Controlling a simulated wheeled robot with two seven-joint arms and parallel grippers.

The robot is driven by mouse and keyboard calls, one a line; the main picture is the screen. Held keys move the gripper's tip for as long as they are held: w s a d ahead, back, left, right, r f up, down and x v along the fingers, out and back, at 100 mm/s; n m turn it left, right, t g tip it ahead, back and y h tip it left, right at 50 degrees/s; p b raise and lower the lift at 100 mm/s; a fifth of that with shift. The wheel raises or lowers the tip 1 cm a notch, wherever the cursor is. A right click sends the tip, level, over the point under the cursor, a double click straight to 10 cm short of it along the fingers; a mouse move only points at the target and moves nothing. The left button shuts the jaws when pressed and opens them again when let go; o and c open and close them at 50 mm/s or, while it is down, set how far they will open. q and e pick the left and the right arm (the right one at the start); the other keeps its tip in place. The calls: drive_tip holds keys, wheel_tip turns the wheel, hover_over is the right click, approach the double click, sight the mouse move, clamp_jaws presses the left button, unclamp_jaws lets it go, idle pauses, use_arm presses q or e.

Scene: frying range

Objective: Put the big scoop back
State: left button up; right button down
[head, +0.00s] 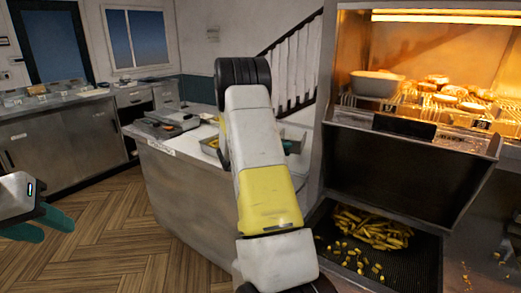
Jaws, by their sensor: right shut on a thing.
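My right arm reaches away from me through the middle of the view and hides most of its gripper. A small teal-grey part of my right gripper (292,145) shows past the arm's right side, over the counter. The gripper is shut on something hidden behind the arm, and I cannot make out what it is. I cannot pick out the big scoop with certainty. My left gripper (45,228) is at the left edge above the floor, its teal fingers apart and nothing seen between them.
A counter (185,185) carries a grey device (165,122) and a tray (211,146). At right, a lit warmer holds a pale bowl-shaped container (375,87) and several food pieces on a rack (415,108). Below it, fries (372,226) lie in a dark bin (425,262). Open floor lies at left.

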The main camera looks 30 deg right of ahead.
drive_tip(key=shift+f, duration=3.35)
drive_tip(key=c, duration=1.1)
unclamp_jaws()
drive_tip(key=v, duration=0.7)
drive_tip(key=shift+a+r, duration=0.1)
drive_tip(key=shift+a, duration=0.3)
